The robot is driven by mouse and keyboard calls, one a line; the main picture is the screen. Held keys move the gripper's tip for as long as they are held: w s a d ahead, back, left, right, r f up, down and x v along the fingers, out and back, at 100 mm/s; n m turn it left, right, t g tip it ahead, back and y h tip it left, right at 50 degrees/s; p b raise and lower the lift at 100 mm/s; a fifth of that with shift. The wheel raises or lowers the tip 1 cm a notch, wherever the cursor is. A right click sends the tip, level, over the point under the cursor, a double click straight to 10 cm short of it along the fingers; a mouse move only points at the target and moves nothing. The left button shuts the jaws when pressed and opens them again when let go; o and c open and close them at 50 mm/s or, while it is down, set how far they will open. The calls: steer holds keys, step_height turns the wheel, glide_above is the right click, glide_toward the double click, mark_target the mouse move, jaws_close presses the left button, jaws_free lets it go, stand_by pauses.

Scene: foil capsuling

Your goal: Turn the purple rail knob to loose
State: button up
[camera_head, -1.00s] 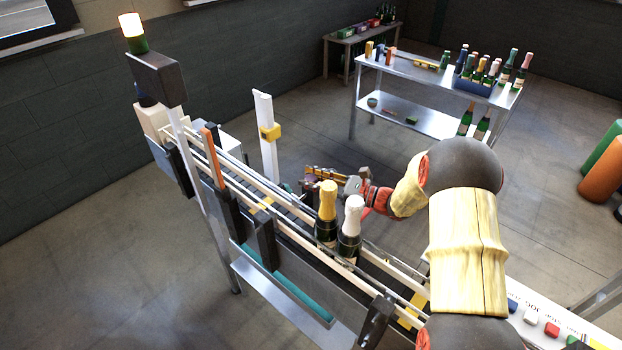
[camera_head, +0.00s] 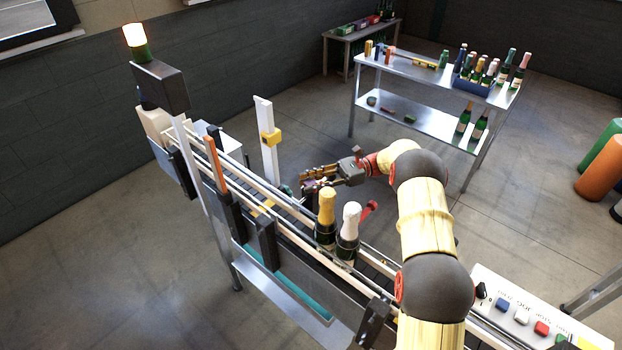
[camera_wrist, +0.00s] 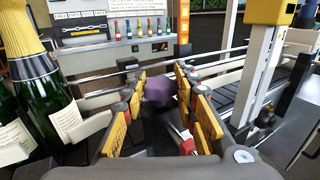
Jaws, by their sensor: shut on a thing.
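The purple rail knob (camera_wrist: 160,90) sits between the yellow-padded fingers of my gripper (camera_wrist: 161,82) in the wrist view. My gripper is shut on it, with a finger on each side. In the head view my gripper (camera_head: 312,176) is at the far side of the conveyor, beyond the two bottles, and the knob there is small and mostly hidden. The knob's turn setting cannot be read.
A gold-topped bottle (camera_head: 326,212) and a white-topped bottle (camera_head: 348,228) stand on the conveyor close to my gripper. A white post with a yellow block (camera_head: 270,138) rises behind. A button panel (camera_head: 530,318) is at the lower right. Open floor lies beyond the conveyor.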

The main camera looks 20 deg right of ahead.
steer(key=shift+n+g+p, duration=0.7)
steer(key=shift+g+p, duration=0.35)
steer(key=shift+g, duration=0.05)
steer(key=o, duration=1.2)
steer(key=shift+c, duration=0.2)
steer(key=shift+t+b, duration=0.3)
steer(key=shift+b, duration=0.2)
